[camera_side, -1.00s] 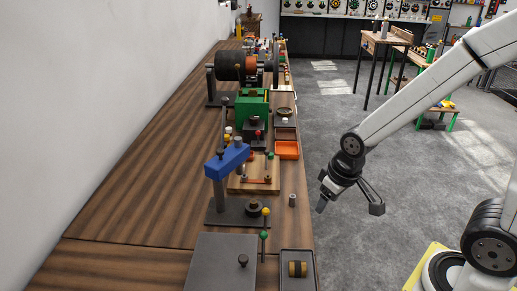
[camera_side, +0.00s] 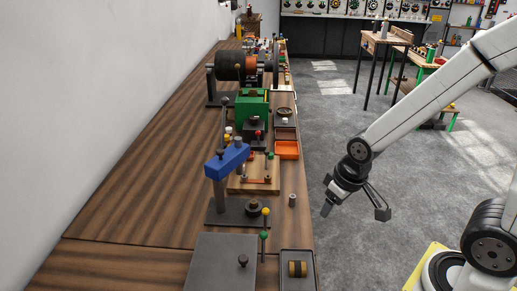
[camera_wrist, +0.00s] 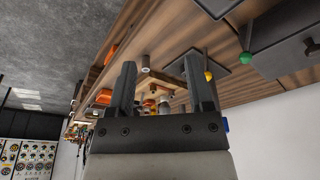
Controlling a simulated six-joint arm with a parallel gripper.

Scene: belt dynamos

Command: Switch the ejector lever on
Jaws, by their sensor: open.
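Several knobbed levers stand along the bench, and I cannot tell which is the ejector lever. A yellow-knobbed lever (camera_side: 266,212) stands by the blue press (camera_side: 227,160), and a green-knobbed lever (camera_side: 263,237) stands by the dark plate in front. The yellow knob (camera_wrist: 208,75) and green knob (camera_wrist: 246,57) also show in the wrist view, right of centre. A red-knobbed lever (camera_side: 257,133) is farther back. My gripper (camera_side: 327,209) hangs off the bench's right edge, apart from every lever. In the wrist view its fingers (camera_wrist: 162,88) are spread, with nothing held between them.
A small metal cylinder (camera_side: 292,200) stands near the bench's right edge. A tray with a brass roller (camera_side: 298,268) lies at the front. An orange tray (camera_side: 287,150), a green box (camera_side: 252,108) and a belt drum (camera_side: 234,66) are farther back.

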